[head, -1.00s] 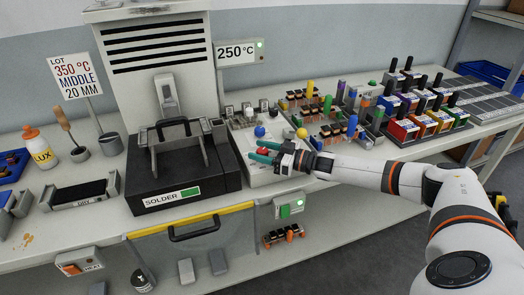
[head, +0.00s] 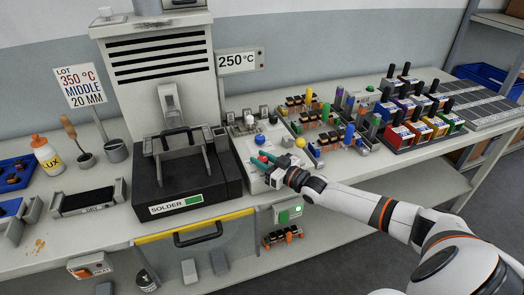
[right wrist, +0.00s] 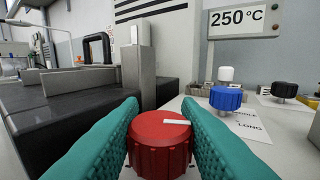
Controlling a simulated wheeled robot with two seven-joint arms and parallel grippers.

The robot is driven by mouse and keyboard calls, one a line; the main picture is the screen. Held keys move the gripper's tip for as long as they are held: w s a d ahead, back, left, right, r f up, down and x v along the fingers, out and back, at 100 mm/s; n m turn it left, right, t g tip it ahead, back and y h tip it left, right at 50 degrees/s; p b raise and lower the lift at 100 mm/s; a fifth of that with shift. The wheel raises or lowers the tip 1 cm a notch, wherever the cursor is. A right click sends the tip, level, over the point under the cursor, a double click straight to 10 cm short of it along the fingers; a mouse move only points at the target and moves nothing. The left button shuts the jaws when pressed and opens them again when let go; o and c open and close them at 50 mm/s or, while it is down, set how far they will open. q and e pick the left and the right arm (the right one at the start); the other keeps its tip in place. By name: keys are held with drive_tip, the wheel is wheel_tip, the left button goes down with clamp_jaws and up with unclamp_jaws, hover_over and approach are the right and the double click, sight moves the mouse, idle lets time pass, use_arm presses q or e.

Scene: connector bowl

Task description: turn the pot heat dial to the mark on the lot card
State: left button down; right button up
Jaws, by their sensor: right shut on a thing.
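The pot heat dial appears to be the red knob (right wrist: 160,143), with a white pointer line toward the right in the right wrist view. It also shows as a small red spot (head: 262,158) in the head view. My right gripper (head: 266,163) has its teal fingers (right wrist: 160,130) shut on the red knob, one on each side. The lot card (head: 80,86) at the left reads 350 °C, MIDDLE, 20 MM. The display (head: 237,62) above the bench reads 250 °C, also in the right wrist view (right wrist: 240,19). My left gripper is out of view.
A blue knob (right wrist: 226,98) stands behind the red one, beside a LONG label. The black SOLDER pot unit (head: 185,190) is left of my gripper. A yellow knob (head: 300,143) and several component racks (head: 325,138) stand to the right.

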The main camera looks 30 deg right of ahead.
drive_tip(key=m+h+p, duration=0.2)
drive_tip(key=h+p, duration=0.1)
drive_tip(key=m+h+p, duration=0.1)
drive_tip(key=h+p, duration=0.1)
drive_tip(key=p, duration=0.1)
drive_tip(key=m+h+p, duration=0.2)
drive_tip(key=h+p, duration=0.1)
drive_tip(key=shift+a+r+m+h, duration=0.15)
drive_tip(key=shift+r+m+h, duration=0.1)
drive_tip(key=shift+m+h, duration=0.05)
drive_tip(key=shift+f+m+h+p, duration=0.1)
drive_tip(key=shift+m+h+p, duration=0.3)
drive_tip(key=shift+h, duration=0.2)
drive_tip(key=m+g+h+p, duration=0.1)
drive_tip(key=m+h, duration=0.1)
drive_tip(key=h, duration=0.1)
drive_tip(key=shift+f+h, duration=0.1)
drive_tip(key=shift+h, duration=0.3)
drive_tip(key=shift+m+g+h, duration=0.6)
drive_tip(key=shift+m+h, duration=0.1)
drive_tip(key=shift+d, duration=0.2)
drive_tip(key=o, duration=0.9)
drive_tip(key=shift+o, duration=0.3)
